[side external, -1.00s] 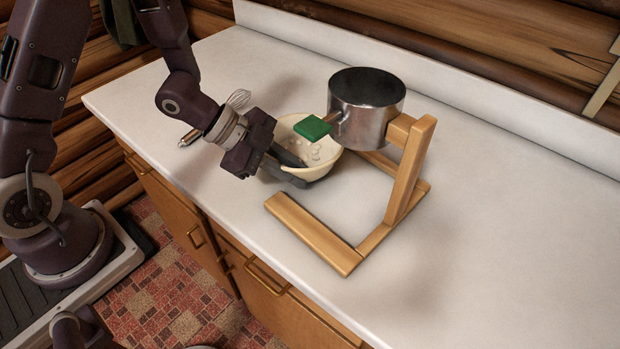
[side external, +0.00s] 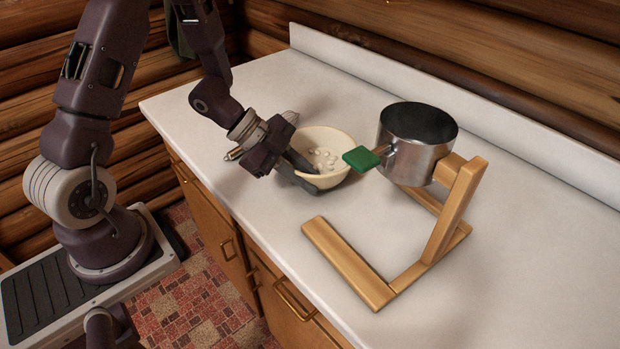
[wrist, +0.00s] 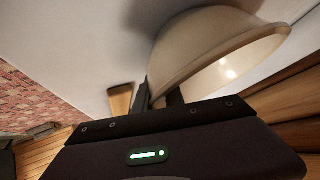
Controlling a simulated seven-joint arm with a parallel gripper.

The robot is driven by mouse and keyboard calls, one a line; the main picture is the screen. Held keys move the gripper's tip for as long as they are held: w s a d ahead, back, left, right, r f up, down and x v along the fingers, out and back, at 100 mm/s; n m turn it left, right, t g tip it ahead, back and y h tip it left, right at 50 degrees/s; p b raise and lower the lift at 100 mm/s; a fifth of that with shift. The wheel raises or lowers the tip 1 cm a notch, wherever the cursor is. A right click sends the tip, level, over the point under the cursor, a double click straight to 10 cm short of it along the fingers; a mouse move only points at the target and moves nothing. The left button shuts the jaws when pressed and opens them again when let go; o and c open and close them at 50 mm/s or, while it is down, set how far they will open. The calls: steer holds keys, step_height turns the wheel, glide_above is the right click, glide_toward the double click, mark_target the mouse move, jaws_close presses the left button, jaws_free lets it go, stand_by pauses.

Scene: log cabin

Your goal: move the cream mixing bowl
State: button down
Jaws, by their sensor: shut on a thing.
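The cream mixing bowl (side external: 334,181) is at mid-counter in the side view, left of the pot stand, with small pale lumps inside. My gripper (side external: 303,170) is shut on the bowl's near-left wall, one dark finger inside and one outside. In the wrist view the bowl (wrist: 205,45) fills the upper right, its wall between the fingers of my gripper (wrist: 160,93). I cannot tell whether the bowl's base touches the counter.
A wooden stand (side external: 345,262) holds a metal pot (side external: 413,160) to the right of the bowl. A whisk handle (side external: 233,154) shows behind my gripper. The white counter (side external: 530,270) is clear at right.

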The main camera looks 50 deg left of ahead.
steer(key=c, duration=1.3)
jaws_free()
steer(key=shift+a, duration=0.1)
steer(key=shift+c, duration=0.2)
steer(key=v, duration=0.7)
steer(key=shift+s, duration=0.1)
